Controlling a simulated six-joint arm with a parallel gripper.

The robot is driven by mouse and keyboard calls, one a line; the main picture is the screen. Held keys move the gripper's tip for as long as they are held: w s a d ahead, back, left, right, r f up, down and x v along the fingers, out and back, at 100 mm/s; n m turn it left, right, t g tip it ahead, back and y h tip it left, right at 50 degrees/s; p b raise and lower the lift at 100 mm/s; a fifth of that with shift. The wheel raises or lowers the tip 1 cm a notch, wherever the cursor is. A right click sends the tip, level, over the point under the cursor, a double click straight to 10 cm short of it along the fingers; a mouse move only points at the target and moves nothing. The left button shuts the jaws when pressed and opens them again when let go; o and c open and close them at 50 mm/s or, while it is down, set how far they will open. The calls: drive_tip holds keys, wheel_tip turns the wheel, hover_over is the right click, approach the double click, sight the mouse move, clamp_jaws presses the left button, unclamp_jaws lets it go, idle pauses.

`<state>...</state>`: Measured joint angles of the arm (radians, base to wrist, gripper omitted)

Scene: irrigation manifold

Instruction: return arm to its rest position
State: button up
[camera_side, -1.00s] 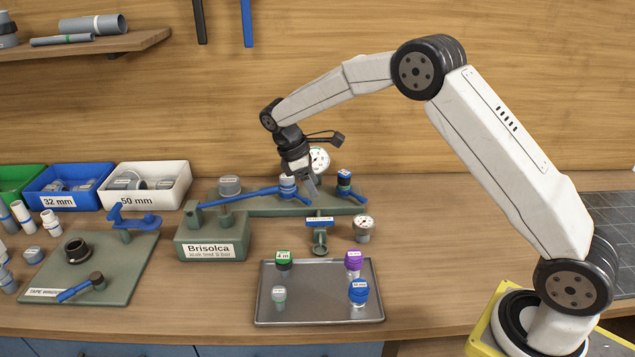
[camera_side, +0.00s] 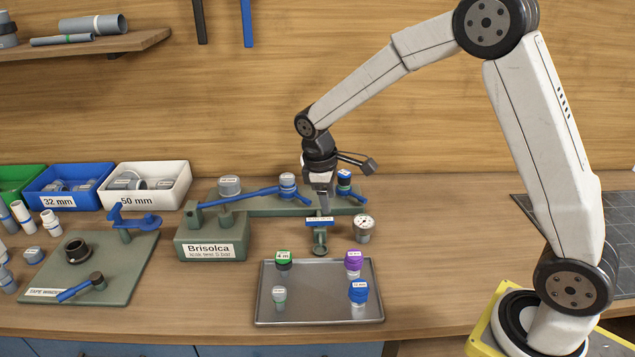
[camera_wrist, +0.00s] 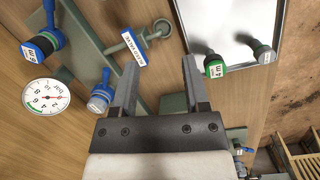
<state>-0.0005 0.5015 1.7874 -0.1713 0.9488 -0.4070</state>
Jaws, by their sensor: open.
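My gripper (camera_side: 322,205) hangs pointing down above the green Brisolca test stand (camera_side: 212,243), near its blue-labelled bleed valve (camera_side: 319,220). In the wrist view my gripper (camera_wrist: 158,80) has its two fingers apart with nothing between them. The bleed valve's label (camera_wrist: 133,47) shows close beside one finger there. A blue-collared fitting (camera_side: 287,186) sits on the stand to the left of my gripper, and a blue-and-black fitting (camera_side: 344,184) sits to its right.
A pressure gauge (camera_side: 363,228) stands right of the bleed valve. A metal tray (camera_side: 320,300) in front holds several capped fittings. The tape-wrap board (camera_side: 120,270) and bins (camera_side: 150,188) are at left.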

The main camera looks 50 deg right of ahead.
drive_tip(key=s+a+f+m+t+y, duration=0.1)
drive_tip(key=s+m, duration=0.5)
drive_tip(key=s, duration=0.9)
drive_tip(key=a+t, duration=0.1)
drive_tip(key=t, duration=0.1)
drive_tip(key=shift+s+a+t+y, duration=0.2)
drive_tip(key=shift+s+t+y, duration=0.1)
drive_tip(key=shift+s, duration=0.1)
